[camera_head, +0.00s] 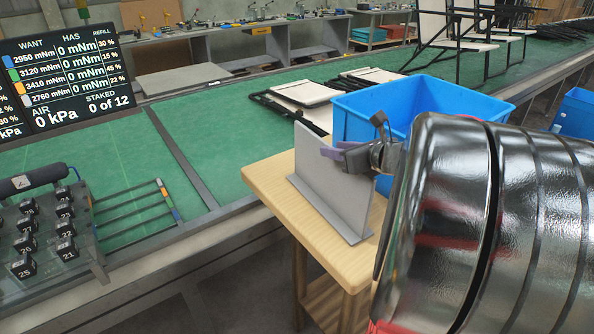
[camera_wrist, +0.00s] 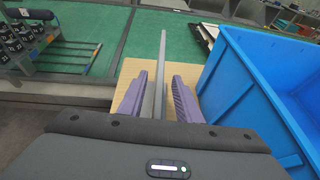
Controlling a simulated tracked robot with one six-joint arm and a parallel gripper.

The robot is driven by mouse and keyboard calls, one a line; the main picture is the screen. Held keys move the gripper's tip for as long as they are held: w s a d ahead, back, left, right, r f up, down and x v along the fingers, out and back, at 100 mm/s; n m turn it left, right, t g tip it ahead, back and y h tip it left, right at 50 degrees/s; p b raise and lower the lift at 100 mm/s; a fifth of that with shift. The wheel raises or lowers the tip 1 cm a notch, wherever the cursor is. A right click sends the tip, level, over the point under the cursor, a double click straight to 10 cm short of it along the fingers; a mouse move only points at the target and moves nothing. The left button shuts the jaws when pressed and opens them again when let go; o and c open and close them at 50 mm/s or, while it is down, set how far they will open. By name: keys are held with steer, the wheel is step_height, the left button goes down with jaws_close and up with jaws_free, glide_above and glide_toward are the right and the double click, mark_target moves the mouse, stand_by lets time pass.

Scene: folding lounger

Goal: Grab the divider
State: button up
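The divider (camera_head: 335,185) is a thin grey upright plate on a flat foot, standing on a small wooden table (camera_head: 268,180). My gripper (camera_head: 335,152) is at the upper part of the divider, with one purple finger showing in front of its face. In the wrist view the divider (camera_wrist: 160,80) is seen edge-on between the two purple fingers of my gripper (camera_wrist: 158,95). A gap shows on each side of the plate, so the fingers are open around it. The far finger is hidden behind the plate in the head view.
A blue bin (camera_head: 400,100) stands right beside the divider; it also fills the right of the wrist view (camera_wrist: 262,90). A green conveyor (camera_head: 225,140) runs behind the table. A rack of black numbered blocks (camera_head: 50,225) and a display board (camera_head: 65,75) are at left.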

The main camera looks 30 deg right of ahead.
stand_by(0.5)
jaws_close()
stand_by(1.3)
